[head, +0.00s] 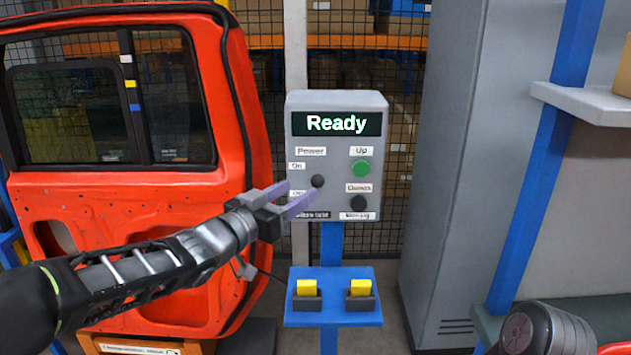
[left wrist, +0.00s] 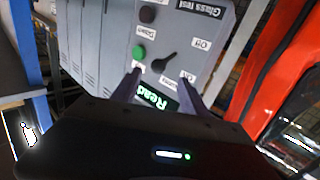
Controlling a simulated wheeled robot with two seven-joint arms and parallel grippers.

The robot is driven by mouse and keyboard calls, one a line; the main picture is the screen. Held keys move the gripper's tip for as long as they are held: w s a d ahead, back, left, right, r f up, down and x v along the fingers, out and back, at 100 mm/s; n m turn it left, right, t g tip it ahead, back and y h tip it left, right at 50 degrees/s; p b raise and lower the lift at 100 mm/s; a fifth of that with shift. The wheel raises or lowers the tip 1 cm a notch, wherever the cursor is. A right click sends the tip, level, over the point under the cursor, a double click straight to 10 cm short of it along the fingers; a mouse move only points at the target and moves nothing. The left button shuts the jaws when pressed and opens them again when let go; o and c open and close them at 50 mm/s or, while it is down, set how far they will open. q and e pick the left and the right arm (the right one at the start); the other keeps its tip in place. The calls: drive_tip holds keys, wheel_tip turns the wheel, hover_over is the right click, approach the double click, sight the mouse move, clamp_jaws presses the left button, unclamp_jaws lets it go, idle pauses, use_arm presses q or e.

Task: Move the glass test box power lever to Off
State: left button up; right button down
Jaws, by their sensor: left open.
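The grey glass test box (head: 337,110) stands on a blue post, its display reading "Ready". Its dark power lever (head: 318,181) is on the left of the panel, beside an On label above and an Off label below. In the left wrist view the panel appears turned over, with the black lever (left wrist: 168,61) ahead between the fingers. I cannot tell for sure which label the lever points at. My left gripper (head: 300,197) is open just left of and in front of the lever, with no clear contact; its fingers also show in the left wrist view (left wrist: 160,80). My right gripper is not in view.
A green Up button (head: 361,168) and a dark Down button (head: 358,203) sit right of the lever. A blue shelf (head: 333,318) with two yellow-topped parts is below. An orange-red door (head: 200,240) stands left, a grey cabinet (head: 450,150) right.

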sight(316, 179)
use_arm(q)
drive_tip(key=p+x, duration=0.1)
drive_tip(key=x, duration=0.6)
drive_tip(key=shift+w+d+f, duration=0.1)
drive_tip(key=shift+w+d, duration=0.1)
drive_tip(key=shift+w, duration=0.1)
clamp_jaws()
drive_tip(key=shift+f, duration=0.3)
idle(0.9)
